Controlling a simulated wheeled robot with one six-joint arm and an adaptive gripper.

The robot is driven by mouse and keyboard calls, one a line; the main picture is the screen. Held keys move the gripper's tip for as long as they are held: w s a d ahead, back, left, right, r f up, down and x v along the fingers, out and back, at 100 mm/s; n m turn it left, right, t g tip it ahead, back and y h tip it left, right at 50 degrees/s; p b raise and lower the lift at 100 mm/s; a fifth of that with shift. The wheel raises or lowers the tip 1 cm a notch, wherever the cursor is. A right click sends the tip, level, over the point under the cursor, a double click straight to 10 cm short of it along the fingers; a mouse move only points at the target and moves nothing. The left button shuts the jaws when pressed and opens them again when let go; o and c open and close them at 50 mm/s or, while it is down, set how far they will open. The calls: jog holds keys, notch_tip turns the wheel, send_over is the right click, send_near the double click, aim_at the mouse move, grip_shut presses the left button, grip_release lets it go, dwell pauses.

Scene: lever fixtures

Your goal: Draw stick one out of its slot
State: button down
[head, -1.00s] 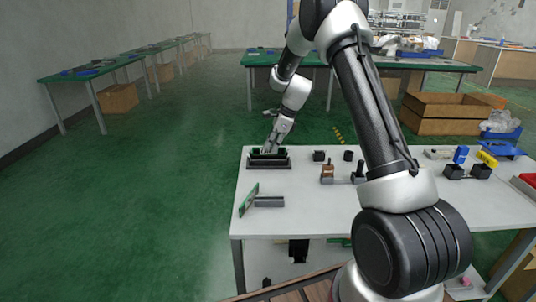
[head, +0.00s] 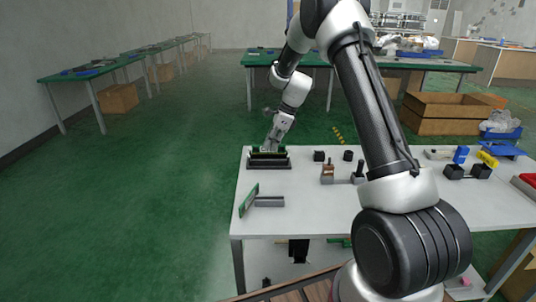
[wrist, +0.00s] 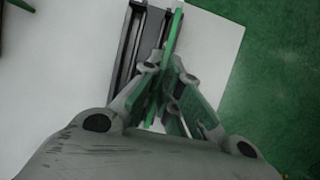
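A thin green stick (wrist: 174,40), seen edge-on in the wrist view, runs between my fingertips; I take it as stick one. My gripper (wrist: 168,72) is closed on it, a finger on each side. The long black slot holder (wrist: 128,45) lies just left of the stick in that view. In the head view the holder (head: 269,164) is at the table's far left, with my gripper (head: 268,147) over its back side. The stick's lower edge is hidden, so I cannot tell how deep it sits.
A green board (head: 249,200) with a grey block (head: 269,201) stands nearer on the white table (head: 320,218). Small black blocks (head: 319,156) and a brown-handled lever fixture (head: 328,173) are to the right. Green floor lies beyond the table's left edge.

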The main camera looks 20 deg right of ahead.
jog(key=shift+r, duration=1.9)
jog(key=shift+r, duration=0.1)
